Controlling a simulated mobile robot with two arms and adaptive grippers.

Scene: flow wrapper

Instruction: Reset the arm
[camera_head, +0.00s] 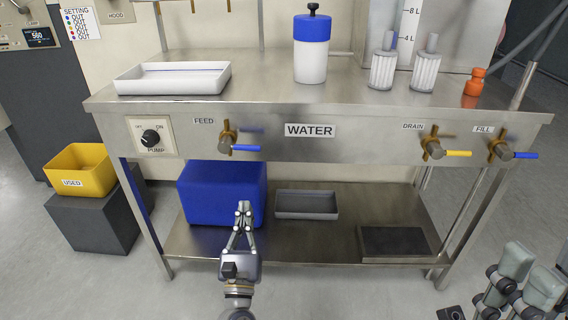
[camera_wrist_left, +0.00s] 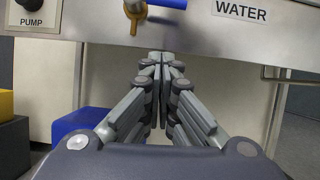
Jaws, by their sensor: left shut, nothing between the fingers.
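My left gripper (camera_head: 243,207) is shut and empty in the head view, in front of the bench below the feed valve (camera_head: 228,141). Its closed fingers also show in the left wrist view (camera_wrist_left: 162,62), below the valve's blue handle (camera_wrist_left: 165,3) and apart from it. The blue box (camera_head: 215,190) on the lower shelf stands behind the gripper. At the bottom right of the head view are grey gripper parts (camera_head: 517,278) that look like my right gripper; their jaw state is unclear.
The steel bench (camera_head: 370,138) carries a white tray (camera_head: 172,80), a blue-lidded bottle (camera_head: 311,50), two clear filter cartridges (camera_head: 383,66) and an orange bottle (camera_head: 475,82). A grey tray (camera_head: 307,204) and a dark plate (camera_head: 394,244) lie on the lower shelf. A yellow bin (camera_head: 80,170) stands at left.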

